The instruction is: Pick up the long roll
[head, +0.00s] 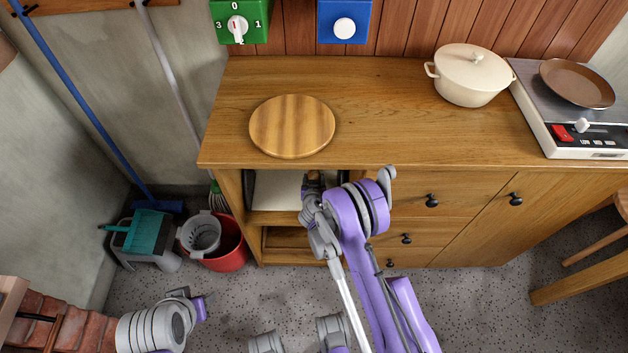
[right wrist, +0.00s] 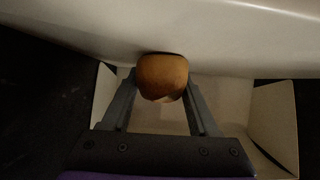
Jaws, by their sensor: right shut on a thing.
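The roll (right wrist: 162,77) shows in the right wrist view as a rounded golden-brown thing between the two fingers. My right gripper (right wrist: 161,88) is shut on it, with a finger on each side. Only the roll's near end shows, so its length cannot be told. Behind and around it is an open pale box with flaps (right wrist: 272,112). In the head view my right gripper (head: 313,180) is at the open shelf under the counter, largely hidden by its own arm, and the roll cannot be made out there.
A large pale surface (right wrist: 215,35) lies close above the roll. The wooden counter (head: 375,120) overhangs the shelf and holds a round board (head: 292,126), a cream pot (head: 470,75) and a hotplate with a pan (head: 577,82). A red bucket (head: 227,245) stands left of the cabinet.

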